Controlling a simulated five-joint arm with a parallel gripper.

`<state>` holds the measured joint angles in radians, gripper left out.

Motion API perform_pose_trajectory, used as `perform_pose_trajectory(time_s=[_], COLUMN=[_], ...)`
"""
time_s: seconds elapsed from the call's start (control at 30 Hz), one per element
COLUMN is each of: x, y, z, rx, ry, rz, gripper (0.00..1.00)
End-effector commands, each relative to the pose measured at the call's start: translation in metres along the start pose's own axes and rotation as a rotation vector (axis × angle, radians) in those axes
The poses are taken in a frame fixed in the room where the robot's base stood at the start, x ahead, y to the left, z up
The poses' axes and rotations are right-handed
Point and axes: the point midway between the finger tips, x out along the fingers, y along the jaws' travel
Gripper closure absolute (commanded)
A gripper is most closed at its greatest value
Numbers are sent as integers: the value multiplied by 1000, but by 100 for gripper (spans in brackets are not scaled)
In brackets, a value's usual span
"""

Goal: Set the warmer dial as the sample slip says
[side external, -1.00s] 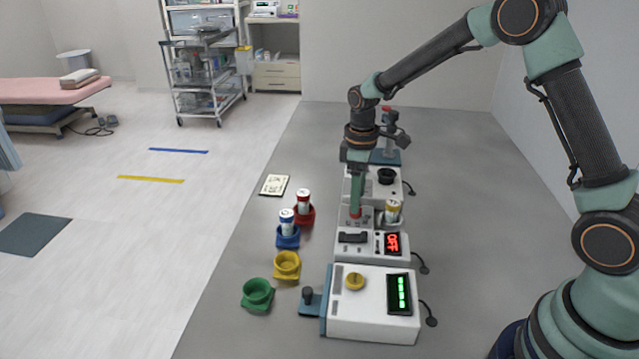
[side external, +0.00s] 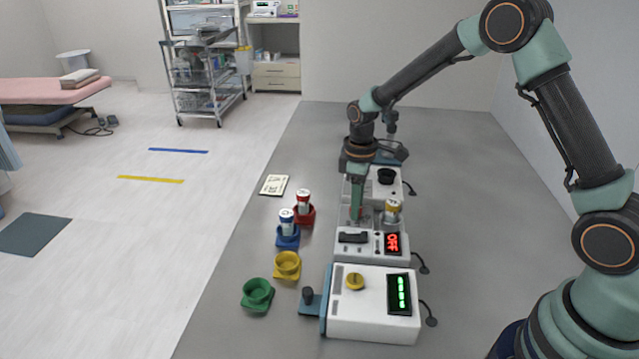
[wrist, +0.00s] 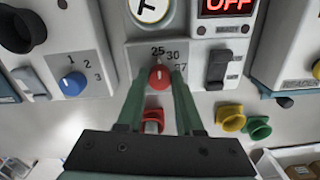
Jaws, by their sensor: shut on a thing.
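The warmer (side external: 370,246) is a white box with a red OFF display (side external: 392,243), which also shows in the wrist view (wrist: 226,6). Its red dial (wrist: 159,77) has marks 25, 30 and 37 around it. The dial's white pointer seems to face up near 25, but it is small and I cannot tell exactly. My gripper (wrist: 160,82) is shut on the red dial, one green finger on each side. In the side view my gripper (side external: 357,213) mostly hides the dial. The sample slip (side external: 273,185) lies flat left of the machines; its writing is too small to read.
Red, blue, yellow (side external: 287,265) and green (side external: 257,294) holders stand to the left.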

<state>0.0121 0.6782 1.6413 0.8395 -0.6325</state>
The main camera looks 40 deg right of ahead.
Motion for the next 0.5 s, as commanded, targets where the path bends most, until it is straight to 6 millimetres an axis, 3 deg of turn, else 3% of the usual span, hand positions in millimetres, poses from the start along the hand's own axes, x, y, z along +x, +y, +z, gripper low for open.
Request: perform_pose_trajectory(time_s=[0.5], x=[-1], y=[1], z=[0], rx=[303], ry=[8], rz=[4], gripper=[100])
